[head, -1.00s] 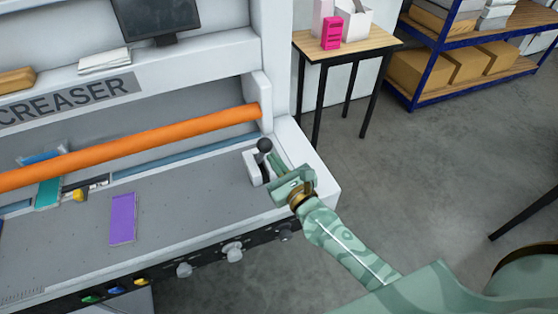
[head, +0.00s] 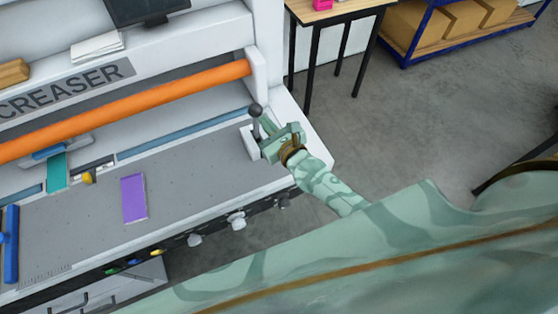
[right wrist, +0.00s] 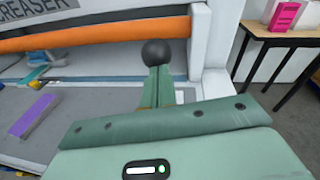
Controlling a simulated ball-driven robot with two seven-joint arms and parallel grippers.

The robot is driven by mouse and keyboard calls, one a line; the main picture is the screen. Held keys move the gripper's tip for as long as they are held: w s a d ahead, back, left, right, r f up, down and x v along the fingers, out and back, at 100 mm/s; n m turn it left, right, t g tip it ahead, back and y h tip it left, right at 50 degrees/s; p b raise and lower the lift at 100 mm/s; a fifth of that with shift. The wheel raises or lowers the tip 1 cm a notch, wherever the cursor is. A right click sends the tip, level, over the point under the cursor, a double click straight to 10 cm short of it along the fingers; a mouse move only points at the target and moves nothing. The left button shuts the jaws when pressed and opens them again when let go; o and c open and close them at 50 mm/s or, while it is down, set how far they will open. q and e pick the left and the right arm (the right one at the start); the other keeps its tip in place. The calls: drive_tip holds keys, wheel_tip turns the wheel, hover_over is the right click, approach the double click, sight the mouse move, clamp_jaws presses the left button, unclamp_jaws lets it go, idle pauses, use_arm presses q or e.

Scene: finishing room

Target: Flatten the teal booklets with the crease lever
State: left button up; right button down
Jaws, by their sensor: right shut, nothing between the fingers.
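The crease lever (head: 254,110) has a dark round knob and stands in a white bracket at the right end of the creaser bed. Its knob (right wrist: 157,53) shows just beyond the fingertips in the right wrist view. My right gripper (head: 265,124) is shut and empty, its fingers right beside the lever, below the knob; I cannot tell whether they touch it. The fingers (right wrist: 157,86) also show in the right wrist view. One teal booklet (head: 57,173) lies at the left of the bed, its far end near a blue piece. My left gripper is not in view.
A purple booklet (head: 133,198) lies on the grey bed (head: 190,165). The orange bar (head: 130,108) spans the machine above it. A blue piece (head: 11,245) is at the left edge. A small wooden table (head: 330,12) stands beyond the machine; the floor between is clear.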

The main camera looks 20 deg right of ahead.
sight(260, 107)
drive_tip(key=w, duration=0.1)
drive_tip(key=w+r, duration=0.1)
drive_tip(key=w, duration=0.1)
drive_tip(key=shift+r, duration=0.2)
drive_tip(key=shift+r+p+x, duration=0.2)
drive_tip(key=shift+p+x, duration=0.1)
drive_tip(key=shift+x, duration=0.7)
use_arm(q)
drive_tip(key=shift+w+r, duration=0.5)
use_arm(e)
drive_tip(key=shift+r, duration=0.15)
drive_tip(key=shift+w+d+r, duration=0.1)
drive_tip(key=shift+w, duration=0.05)
